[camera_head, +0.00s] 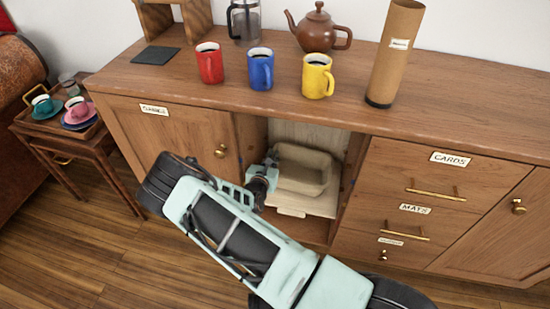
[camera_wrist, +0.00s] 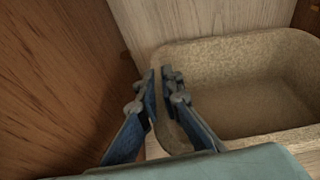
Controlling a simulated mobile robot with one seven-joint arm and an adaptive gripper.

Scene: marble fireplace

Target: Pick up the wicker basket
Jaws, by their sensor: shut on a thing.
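The wicker basket (camera_head: 302,170) is a beige, open, rounded rectangular tub inside the open middle compartment of the wooden sideboard. My gripper (camera_head: 270,165) reaches into that compartment from the left front, at the basket's left end. In the wrist view the basket (camera_wrist: 250,85) fills the right side and looks empty. There my gripper (camera_wrist: 160,88) has its two blue fingers close together, shut on the basket's left rim. The fingers hide part of that rim. I cannot tell whether the basket is lifted off the compartment floor.
The sideboard (camera_head: 450,125) has drawers right of the compartment and a closed door (camera_head: 180,130) to its left. On top stand red (camera_head: 209,65), blue (camera_head: 260,70) and yellow (camera_head: 318,78) mugs, a teapot (camera_head: 318,30) and a cardboard tube (camera_head: 393,55). The compartment's wooden side wall (camera_wrist: 60,80) is close to my gripper.

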